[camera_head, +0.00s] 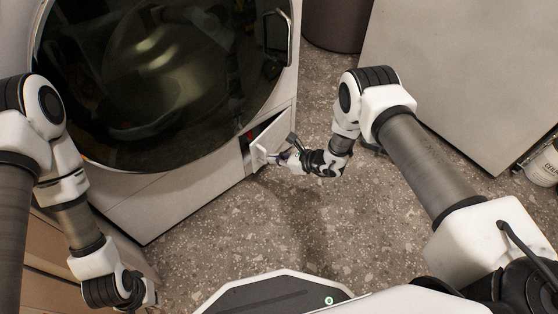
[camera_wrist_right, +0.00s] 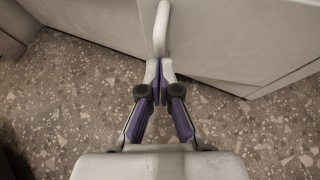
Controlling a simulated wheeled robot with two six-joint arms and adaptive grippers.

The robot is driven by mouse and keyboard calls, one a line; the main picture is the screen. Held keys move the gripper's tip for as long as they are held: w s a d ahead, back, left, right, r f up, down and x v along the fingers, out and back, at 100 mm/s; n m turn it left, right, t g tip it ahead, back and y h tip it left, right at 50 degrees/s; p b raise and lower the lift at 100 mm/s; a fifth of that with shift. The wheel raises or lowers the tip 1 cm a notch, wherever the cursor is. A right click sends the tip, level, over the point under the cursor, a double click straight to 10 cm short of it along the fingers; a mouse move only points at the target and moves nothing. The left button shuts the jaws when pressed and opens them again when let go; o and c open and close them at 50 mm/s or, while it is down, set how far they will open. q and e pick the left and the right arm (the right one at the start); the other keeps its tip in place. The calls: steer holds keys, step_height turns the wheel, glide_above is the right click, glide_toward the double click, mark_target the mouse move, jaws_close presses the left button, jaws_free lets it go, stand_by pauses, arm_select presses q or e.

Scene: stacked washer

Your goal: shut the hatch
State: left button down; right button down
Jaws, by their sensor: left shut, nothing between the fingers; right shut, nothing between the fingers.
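The hatch (camera_head: 259,156) is a small white flap at the lower right corner of the white washer's front. It stands open, swung out from a dark opening (camera_head: 253,134). My right gripper (camera_head: 287,155) is shut and empty, just right of the hatch. In the right wrist view its closed purple-padded fingers (camera_wrist_right: 159,75) are at the hatch's pale edge (camera_wrist_right: 161,30); I cannot tell whether they touch. My left gripper (camera_head: 150,297) is shut at the bottom left, away from the hatch and partly hidden.
The washer's large round dark door (camera_head: 150,75) is above the hatch, with a handle (camera_head: 277,32) at its right. A pale panel (camera_head: 470,70) stands at the right, with a white bucket (camera_head: 545,165) beside it. Speckled floor (camera_head: 240,225) is clear in front.

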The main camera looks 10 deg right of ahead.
mark_target(262, 161)
steer(key=w+a, duration=0.1)
steer(key=w+a+b, duration=0.1)
steer(key=a, duration=0.1)
steer(key=shift+w+a+f, duration=0.1)
steer(key=shift+w+a, duration=0.15)
steer(key=shift+w, duration=0.05)
steer(key=shift+w+a, duration=0.2)
steer(key=shift+w, duration=0.05)
steer(key=shift+r, duration=0.2)
steer(key=v, duration=1.2)
steer(key=shift+s+d+f, duration=0.1)
steer(key=shift+s, duration=0.1)
